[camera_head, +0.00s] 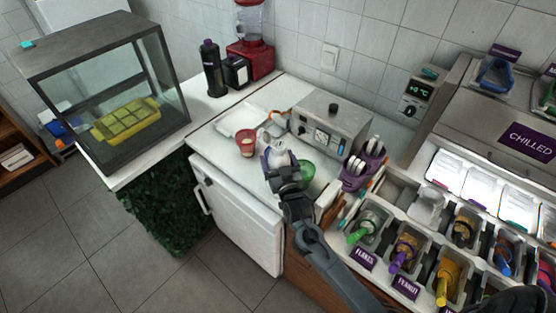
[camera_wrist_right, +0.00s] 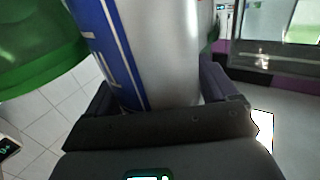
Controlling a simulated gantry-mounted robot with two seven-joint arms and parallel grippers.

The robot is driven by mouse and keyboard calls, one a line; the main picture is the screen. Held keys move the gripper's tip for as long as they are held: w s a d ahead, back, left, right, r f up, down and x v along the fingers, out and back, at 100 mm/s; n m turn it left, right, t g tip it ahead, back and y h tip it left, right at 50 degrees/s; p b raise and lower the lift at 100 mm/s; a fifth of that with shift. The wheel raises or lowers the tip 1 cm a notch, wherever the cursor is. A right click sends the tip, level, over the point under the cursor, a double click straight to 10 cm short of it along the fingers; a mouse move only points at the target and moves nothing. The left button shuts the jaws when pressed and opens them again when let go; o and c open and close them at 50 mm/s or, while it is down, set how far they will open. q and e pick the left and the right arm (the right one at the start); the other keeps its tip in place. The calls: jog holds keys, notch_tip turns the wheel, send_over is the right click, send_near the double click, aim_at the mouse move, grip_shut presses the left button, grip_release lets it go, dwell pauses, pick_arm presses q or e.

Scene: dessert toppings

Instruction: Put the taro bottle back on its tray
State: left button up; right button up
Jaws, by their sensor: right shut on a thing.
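My right gripper (camera_head: 279,166) reaches in over the white counter and is shut on a white bottle (camera_head: 276,150). In the right wrist view the bottle (camera_wrist_right: 165,50) stands between the two fingers (camera_wrist_right: 160,100), with a blue stripe and white lettering on its side. I cannot read its name, and its base is hidden by the gripper. A shallow white tray (camera_head: 222,127) lies on the counter behind and to the left of the bottle. The bottle appears apart from the tray. My left gripper is not in view.
A red cup (camera_head: 246,148) stands left of the bottle, and a green bowl (camera_head: 307,170) is close on its right, also in the wrist view (camera_wrist_right: 35,45). A grey machine (camera_head: 330,130) stands behind. Topping bins (camera_head: 405,245) are at the right.

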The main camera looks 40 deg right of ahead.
jog(key=shift+r, duration=0.15)
jog(key=o, duration=1)
jog(key=shift+f, duration=0.3)
jog(key=shift+o, duration=0.9)
jog(key=shift+r, duration=0.15)
